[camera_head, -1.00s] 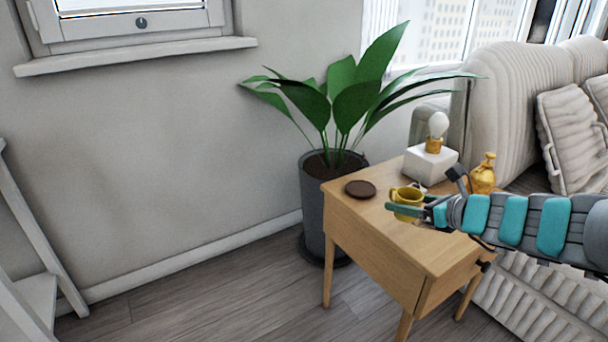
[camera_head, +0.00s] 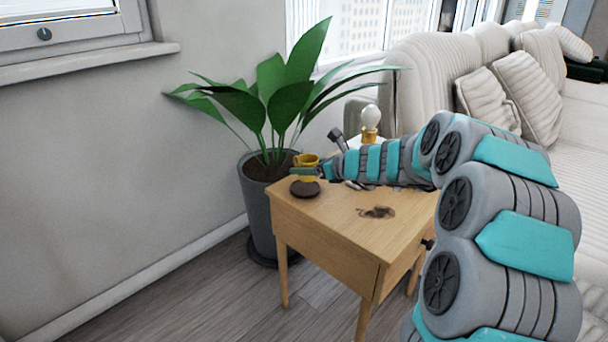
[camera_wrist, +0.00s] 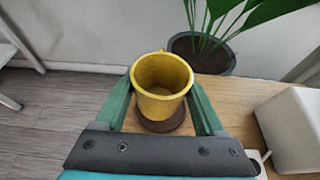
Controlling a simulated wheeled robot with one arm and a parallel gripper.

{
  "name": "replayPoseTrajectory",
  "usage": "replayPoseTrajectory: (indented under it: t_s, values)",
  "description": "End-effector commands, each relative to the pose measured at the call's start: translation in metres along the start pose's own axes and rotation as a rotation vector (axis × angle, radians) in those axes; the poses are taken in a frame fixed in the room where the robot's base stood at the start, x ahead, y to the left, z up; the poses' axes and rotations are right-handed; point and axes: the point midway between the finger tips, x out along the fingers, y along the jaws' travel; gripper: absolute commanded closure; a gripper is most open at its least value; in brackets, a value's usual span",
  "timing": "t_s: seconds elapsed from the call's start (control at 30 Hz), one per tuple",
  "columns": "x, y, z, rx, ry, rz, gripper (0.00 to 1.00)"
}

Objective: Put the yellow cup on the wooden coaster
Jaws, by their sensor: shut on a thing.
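The yellow cup (camera_head: 305,166) is in my gripper (camera_head: 304,172), and both are over the back left corner of the wooden side table. In the wrist view the cup (camera_wrist: 161,86) is upright between the two green fingers of my gripper (camera_wrist: 163,90), which are shut on its sides. The dark brown wooden coaster (camera_head: 305,189) lies on the table directly below the cup. In the wrist view the coaster (camera_wrist: 163,124) shows around the cup's lower part. I cannot tell whether the cup's base touches it.
The side table (camera_head: 335,215) has a dark patch (camera_head: 377,212) on its top. A potted plant (camera_head: 262,215) stands close behind the coaster. A white lamp (camera_head: 370,118) is at the back, mostly behind my arm. Its white block (camera_wrist: 292,130) shows right in the wrist view.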

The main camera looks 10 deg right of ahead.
Motion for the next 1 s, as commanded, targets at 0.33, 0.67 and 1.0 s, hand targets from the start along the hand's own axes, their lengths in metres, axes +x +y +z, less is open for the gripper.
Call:
replayPoseTrajectory:
  t_s: [0.33, 0.67, 1.0]
  values:
    - [0.023, -0.008, -0.007, 0.005, 0.003, 0.002, 0.89]
    - [0.031, -0.009, -0.027, 0.0, 0.0, 0.0, 0.89]
    - [0.032, -0.008, -0.03, 0.001, 0.0, 0.0, 0.24]
